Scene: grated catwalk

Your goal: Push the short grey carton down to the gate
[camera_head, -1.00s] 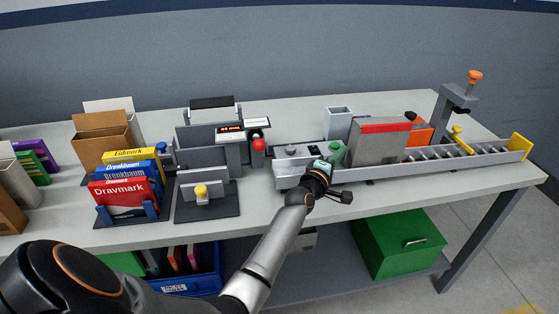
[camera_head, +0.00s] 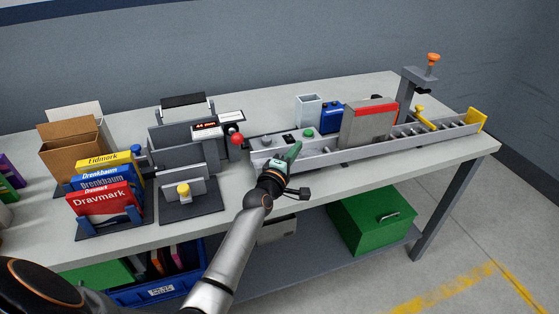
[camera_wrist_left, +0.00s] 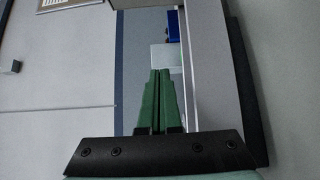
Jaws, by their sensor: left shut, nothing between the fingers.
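The short grey carton (camera_head: 368,125), with a red band along its top, stands upright in the long grey channel (camera_head: 320,158). My left gripper (camera_head: 294,148) is over the channel's left part, green fingers shut and empty, clear of the carton's left side. In the left wrist view its fingers (camera_wrist_left: 159,72) are pressed together and point at a pale block. The carton's lower part is hidden by the channel wall. My right gripper is not in view.
A pale open bin (camera_head: 308,110) and a blue box (camera_head: 331,118) stand behind the channel. A post with an orange knob (camera_head: 433,57) rises behind the gate. A red ball knob (camera_head: 237,139) is left of the channel. A yellow plate (camera_head: 476,120) closes its right end.

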